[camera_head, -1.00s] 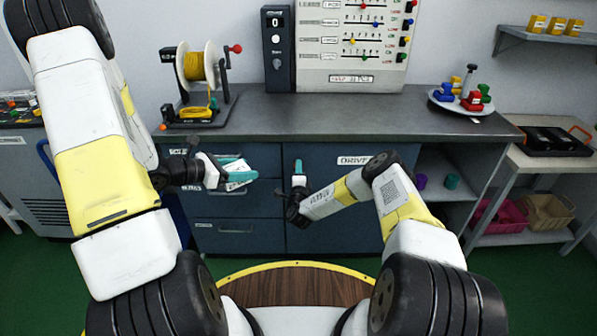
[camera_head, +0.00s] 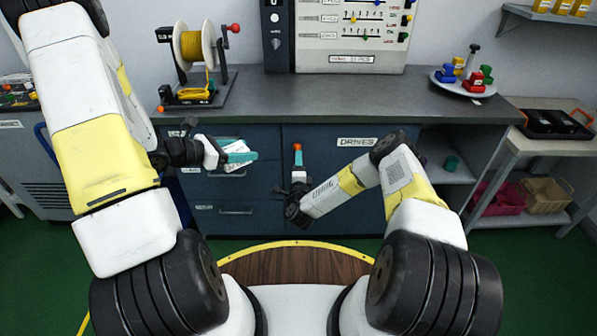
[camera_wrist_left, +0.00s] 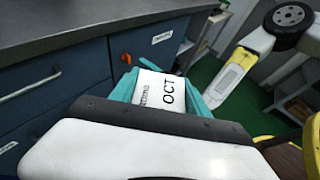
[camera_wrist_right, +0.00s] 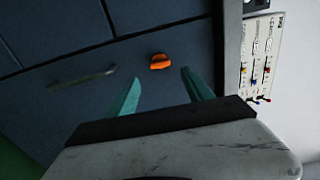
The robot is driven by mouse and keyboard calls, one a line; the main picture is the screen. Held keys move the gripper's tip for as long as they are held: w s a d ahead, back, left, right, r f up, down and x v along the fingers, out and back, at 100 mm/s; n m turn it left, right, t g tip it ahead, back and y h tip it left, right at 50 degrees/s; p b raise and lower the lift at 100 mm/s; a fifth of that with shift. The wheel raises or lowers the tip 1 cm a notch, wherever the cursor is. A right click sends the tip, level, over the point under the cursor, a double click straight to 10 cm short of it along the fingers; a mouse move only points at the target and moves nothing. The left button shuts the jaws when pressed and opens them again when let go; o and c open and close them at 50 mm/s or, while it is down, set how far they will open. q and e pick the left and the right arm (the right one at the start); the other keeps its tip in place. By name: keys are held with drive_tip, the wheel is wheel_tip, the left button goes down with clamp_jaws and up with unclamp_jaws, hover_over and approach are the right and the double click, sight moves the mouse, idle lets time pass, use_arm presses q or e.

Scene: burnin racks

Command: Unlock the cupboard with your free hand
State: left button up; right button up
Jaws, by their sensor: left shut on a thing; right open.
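The blue cupboard door labelled DRIVES (camera_head: 345,170) is closed under the counter. Its orange turn latch (camera_wrist_right: 159,61) shows in the right wrist view, and in the head view (camera_head: 297,147) just above my right gripper. My right gripper (camera_wrist_right: 160,90) is open and empty. Its teal fingers point at the door, with the latch beyond and between their tips; no contact shows. My left gripper (camera_head: 240,157) is shut on a white box marked OCT (camera_wrist_left: 160,95), held in front of the drawers. The latch also shows beyond it in the left wrist view (camera_wrist_left: 126,58).
A metal handle (camera_wrist_right: 85,78) is on the door near the latch. Blue drawers (camera_head: 235,215) are at the left, open shelves (camera_head: 450,165) at the right. The counter (camera_head: 300,97) above holds a yellow cable spool (camera_head: 193,50) and a plate of coloured items (camera_head: 463,85).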

drive_tip(key=shift+s, duration=2.3)
